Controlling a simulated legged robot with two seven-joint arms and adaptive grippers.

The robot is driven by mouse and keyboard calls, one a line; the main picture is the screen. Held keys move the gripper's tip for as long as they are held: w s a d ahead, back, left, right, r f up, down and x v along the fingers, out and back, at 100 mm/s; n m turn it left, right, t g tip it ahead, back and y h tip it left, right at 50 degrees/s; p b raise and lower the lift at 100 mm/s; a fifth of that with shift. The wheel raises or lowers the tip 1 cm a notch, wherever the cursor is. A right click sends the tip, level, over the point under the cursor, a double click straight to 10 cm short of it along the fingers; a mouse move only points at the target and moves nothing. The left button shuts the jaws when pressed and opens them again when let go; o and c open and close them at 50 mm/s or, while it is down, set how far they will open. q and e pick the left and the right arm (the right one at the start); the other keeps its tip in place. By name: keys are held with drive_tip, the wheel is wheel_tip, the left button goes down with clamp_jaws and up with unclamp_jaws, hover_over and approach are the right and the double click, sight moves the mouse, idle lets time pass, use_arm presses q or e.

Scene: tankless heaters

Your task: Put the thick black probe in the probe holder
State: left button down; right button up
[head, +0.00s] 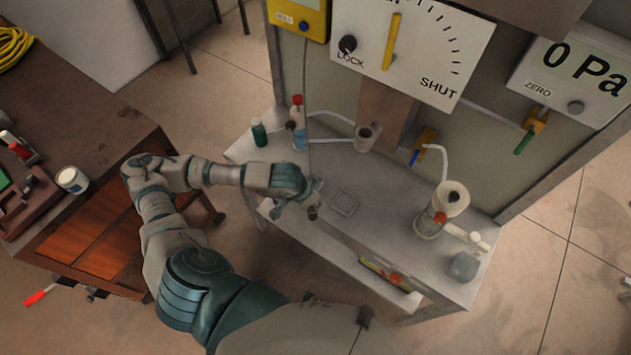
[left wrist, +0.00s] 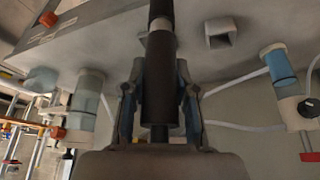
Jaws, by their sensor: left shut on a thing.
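The thick black probe (left wrist: 160,85) stands lengthwise between the fingers of my left gripper (left wrist: 160,115) in the left wrist view. The fingers are shut on it. In the head view my left gripper (head: 312,190) is over the front edge of the grey bench, with a dark end of the probe (head: 312,213) showing below it. A small square grey piece (head: 344,203) lies on the bench just right of the gripper. A square piece with a dark opening (left wrist: 220,32) shows in the left wrist view. I cannot tell for sure which piece is the probe holder. My right gripper is not in view.
A thin cable (head: 307,90) hangs from the yellow meter (head: 300,14). A wooden workbench (head: 85,200) stands at left.

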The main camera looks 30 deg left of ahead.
use_arm(q)
drive_tip(key=shift+s+a+f, duration=0.15)
drive_tip(key=shift+s+f, duration=0.25)
drive_tip(key=shift+f, duration=0.05)
drive_tip(key=w+a+f+p, duration=0.2)
drive_tip(key=w+a, duration=0.1)
drive_tip(key=w, duration=0.4)
drive_tip(key=w+a+f+p, duration=0.3)
drive_tip(key=w+a, duration=0.1)
drive_tip(key=w, duration=0.3)
drive_tip(key=shift+f, duration=0.15)
drive_tip(key=c, duration=0.9)
unclamp_jaws()
drive_tip(key=b+v, duration=0.2)
drive_tip(key=v, duration=1)
